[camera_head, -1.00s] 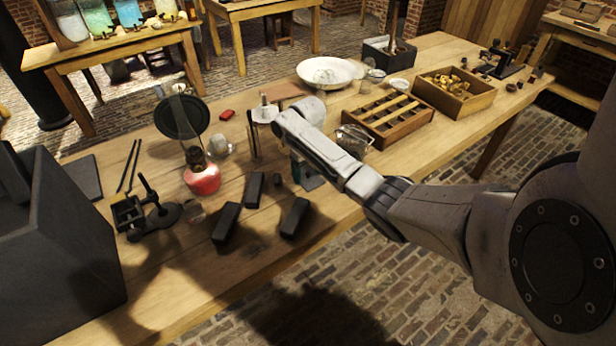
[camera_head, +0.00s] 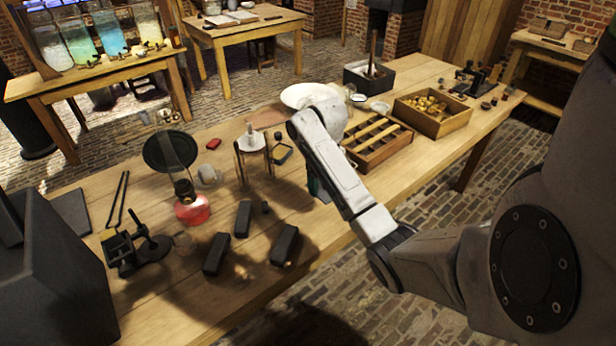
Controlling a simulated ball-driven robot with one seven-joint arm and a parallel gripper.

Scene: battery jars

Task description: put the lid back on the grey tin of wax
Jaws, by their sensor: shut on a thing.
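My arm reaches over the middle of the bench, and its pale wrist end is near the white dish. My gripper is hidden behind that wrist and forearm, so its fingers and anything in them do not show. A dark greenish piece shows just left of the forearm; I cannot tell what it is. I cannot make out the grey tin of wax or its lid; they may be behind my arm.
On the wooden bench (camera_head: 140,310) stand a red-liquid lamp (camera_head: 193,210), several black blocks (camera_head: 215,254), a tripod stand (camera_head: 252,143), a divided wooden tray (camera_head: 400,150) and a box of brass pieces (camera_head: 450,122). The white dish (camera_head: 296,96) is partly covered by my arm.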

